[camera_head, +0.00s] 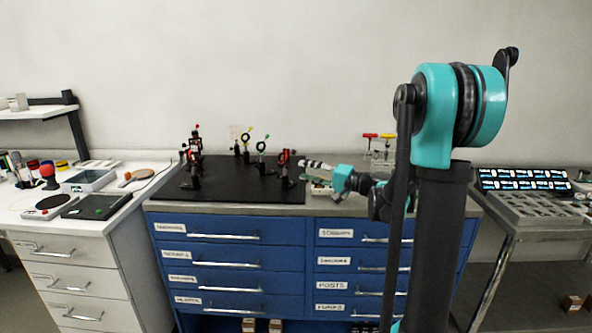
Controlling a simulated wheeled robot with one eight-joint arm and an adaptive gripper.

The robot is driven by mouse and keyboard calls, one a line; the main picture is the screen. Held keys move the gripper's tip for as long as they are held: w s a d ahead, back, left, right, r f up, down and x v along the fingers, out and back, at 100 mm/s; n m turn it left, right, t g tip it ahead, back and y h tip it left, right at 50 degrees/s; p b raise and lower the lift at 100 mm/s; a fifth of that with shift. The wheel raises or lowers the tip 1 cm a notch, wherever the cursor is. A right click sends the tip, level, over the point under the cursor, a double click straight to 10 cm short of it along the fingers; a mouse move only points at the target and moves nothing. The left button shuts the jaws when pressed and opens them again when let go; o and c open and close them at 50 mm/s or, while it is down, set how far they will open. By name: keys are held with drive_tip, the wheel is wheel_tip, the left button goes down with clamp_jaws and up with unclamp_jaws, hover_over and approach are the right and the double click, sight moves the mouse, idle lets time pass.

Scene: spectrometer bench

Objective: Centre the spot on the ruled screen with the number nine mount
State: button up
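Several small optic mounts stand upright on a black breadboard (220,185) on the blue bench. One with red parts (195,165) is at the left, one with a yellow knob (246,143) at the back, and one with a green knob (262,150) in the middle. Another dark mount with red (284,165) stands near the right edge. The number nine is not readable on any mount. A small pale plate (234,133) at the back may be the ruled screen; no spot or ruling shows. My gripper (304,163) is beside the right mount; its fingers are too small to judge opening or contact.
Red and yellow T-handled tools (377,136) stand behind my arm. A white bench (85,215) with a tray (88,181) and tools is at the left. The board's front middle is clear.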

drive_tip(key=v, duration=0.5)
drive_tip(key=shift+s+d, duration=0.2)
drive_tip(key=shift+d, duration=0.1)
